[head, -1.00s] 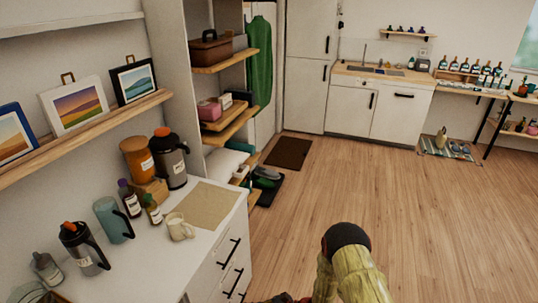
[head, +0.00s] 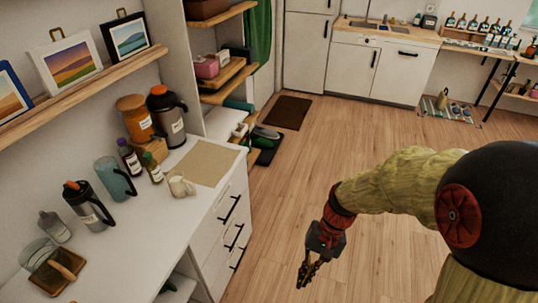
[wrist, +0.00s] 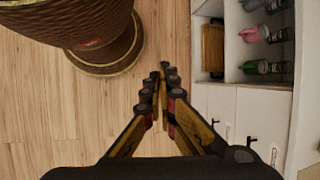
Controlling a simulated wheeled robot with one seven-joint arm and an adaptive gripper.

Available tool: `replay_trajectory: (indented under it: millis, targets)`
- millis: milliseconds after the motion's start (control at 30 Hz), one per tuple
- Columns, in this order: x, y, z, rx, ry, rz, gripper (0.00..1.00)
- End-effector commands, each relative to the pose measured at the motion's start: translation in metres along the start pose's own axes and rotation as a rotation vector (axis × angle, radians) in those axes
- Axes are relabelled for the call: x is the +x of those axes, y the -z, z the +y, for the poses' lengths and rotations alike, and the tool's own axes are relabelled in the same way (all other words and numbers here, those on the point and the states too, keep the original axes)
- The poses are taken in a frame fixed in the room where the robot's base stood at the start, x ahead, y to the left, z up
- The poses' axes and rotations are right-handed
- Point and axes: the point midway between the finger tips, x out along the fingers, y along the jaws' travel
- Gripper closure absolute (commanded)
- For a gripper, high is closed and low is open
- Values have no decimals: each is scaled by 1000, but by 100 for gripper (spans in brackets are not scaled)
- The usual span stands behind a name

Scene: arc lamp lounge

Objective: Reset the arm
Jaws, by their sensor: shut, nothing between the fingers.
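My gripper (head: 307,272) hangs over the open wooden floor, to the right of the white counter in the head view. My arm bends down to it from the right side of the picture. In the wrist view my gripper (wrist: 162,88) points at the floor with its fingers close together and nothing between them. It is apart from the counter and touches nothing.
The white counter (head: 130,240) holds a cream mug (head: 181,185), a beige mat (head: 203,163), a teal pitcher (head: 116,180) and several flasks and bottles. A dark doormat (head: 286,112) lies behind. The wooden floor (head: 320,150) in the middle is clear.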

Motion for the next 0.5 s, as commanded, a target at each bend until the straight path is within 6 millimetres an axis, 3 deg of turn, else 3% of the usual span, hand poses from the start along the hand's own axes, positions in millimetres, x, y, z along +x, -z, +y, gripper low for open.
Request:
replay_trajectory:
  millis: [100,500]
  targets:
    - [-34,-12,17,-88,-64,125,100]
    - [-132,-59,58,-287,-234,520,100]
